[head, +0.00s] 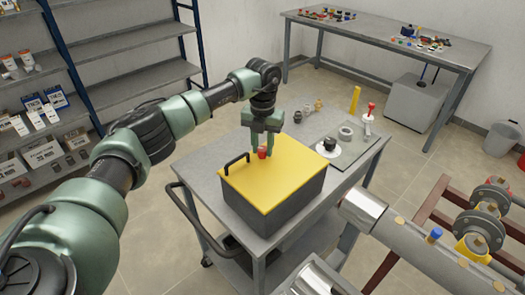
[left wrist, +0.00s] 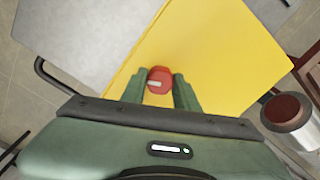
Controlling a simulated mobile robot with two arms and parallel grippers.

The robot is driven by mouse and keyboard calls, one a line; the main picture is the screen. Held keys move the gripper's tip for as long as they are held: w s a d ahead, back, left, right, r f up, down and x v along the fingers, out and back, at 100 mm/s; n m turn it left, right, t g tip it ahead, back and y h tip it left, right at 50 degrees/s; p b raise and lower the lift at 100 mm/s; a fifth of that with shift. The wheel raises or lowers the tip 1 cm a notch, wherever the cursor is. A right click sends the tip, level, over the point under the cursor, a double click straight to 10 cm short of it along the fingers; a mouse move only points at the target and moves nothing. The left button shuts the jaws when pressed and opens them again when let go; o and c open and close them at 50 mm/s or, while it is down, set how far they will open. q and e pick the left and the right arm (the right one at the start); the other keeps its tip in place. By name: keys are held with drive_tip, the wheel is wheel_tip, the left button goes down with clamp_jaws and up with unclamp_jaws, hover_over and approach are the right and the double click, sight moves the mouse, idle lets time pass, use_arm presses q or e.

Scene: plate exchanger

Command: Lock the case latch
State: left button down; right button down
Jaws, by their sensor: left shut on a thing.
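The case is a dark grey box (head: 243,208) with a flat yellow lid (head: 285,172) and a black handle (head: 237,160) at its left; it stands on a grey cart. The latch is a small red knob (head: 262,152) on the lid. It also shows in the left wrist view (left wrist: 160,80), with a pale bar mark on its top. My left gripper (head: 264,149) points down at the lid, its two green fingers on either side of the red knob and shut on it. In the left wrist view the fingers (left wrist: 160,88) flank the knob. My right gripper is not in view.
The cart top (head: 205,172) also holds a tray (head: 355,152) with fittings and a red-topped item (head: 369,112) at the back right. Large pipes with flanges (head: 485,215) stand at the right. Shelves (head: 135,75) line the left; a workbench (head: 390,38) stands behind.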

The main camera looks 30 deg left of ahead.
sight(263, 148)
use_arm(q)
drive_tip(key=m+b, duration=0.1)
drive_tip(key=m, duration=0.4)
drive_tip(key=shift+m+b, duration=0.3)
drive_tip(key=shift+b, duration=0.1)
drive_tip(key=shift+r, duration=0.1)
drive_tip(key=shift+w, duration=0.1)
drive_tip(key=c, duration=1.3)
unclamp_jaws()
drive_tip(key=shift+c, duration=0.2)
wheel_tip(263, 148, up, 7)
drive_tip(key=shift+f+b, duration=0.15)
drive_tip(key=shift+b, duration=0.85)
drive_tip(key=shift+r, duration=0.55)
